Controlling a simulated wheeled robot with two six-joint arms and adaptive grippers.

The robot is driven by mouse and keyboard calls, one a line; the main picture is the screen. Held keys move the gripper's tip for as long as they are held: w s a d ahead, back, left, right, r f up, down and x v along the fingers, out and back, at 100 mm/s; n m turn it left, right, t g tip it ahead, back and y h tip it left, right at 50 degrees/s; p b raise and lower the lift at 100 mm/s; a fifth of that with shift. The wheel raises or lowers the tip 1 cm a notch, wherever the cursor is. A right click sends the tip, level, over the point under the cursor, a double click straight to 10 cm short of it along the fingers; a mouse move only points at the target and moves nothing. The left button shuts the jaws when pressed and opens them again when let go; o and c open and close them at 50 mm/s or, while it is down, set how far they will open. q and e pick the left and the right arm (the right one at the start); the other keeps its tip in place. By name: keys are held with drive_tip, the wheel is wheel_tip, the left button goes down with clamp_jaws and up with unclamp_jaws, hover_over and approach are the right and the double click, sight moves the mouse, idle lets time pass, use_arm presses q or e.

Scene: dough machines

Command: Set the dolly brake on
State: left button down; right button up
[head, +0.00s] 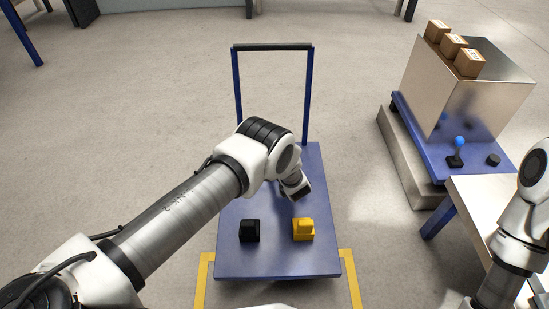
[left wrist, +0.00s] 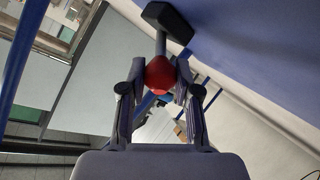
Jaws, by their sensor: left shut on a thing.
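The blue dolly (head: 235,262) stands on the floor in the head view, its upright handle (head: 271,47) at the far end. A yellow block-like part (head: 303,230) and a black one (head: 249,231) sit on its near half. My left gripper (head: 298,188) reaches down over the right side of the deck. In the left wrist view its fingers (left wrist: 159,92) are shut on a red ball knob (left wrist: 160,73) on a short grey stem with a dark base (left wrist: 168,17) by a blue surface. The knob is hidden in the head view. My right gripper is out of view.
Yellow floor marks (head: 203,278) border the dolly's near end. At right, a metal box (head: 455,80) with small cartons (head: 453,45) on top stands on a blue base with a blue-knobbed lever (head: 459,143). A grey table (head: 492,205) is nearer. The floor at left is clear.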

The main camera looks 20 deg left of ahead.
use_arm(q)
drive_tip(key=shift+s+f, duration=0.1)
idle(0.4)
drive_tip(key=c, duration=0.8)
unclamp_jaws()
drive_tip(key=v, duration=0.7)
drive_tip(key=shift+s+d, duration=0.15)
drive_tip(key=shift+s, duration=0.05)
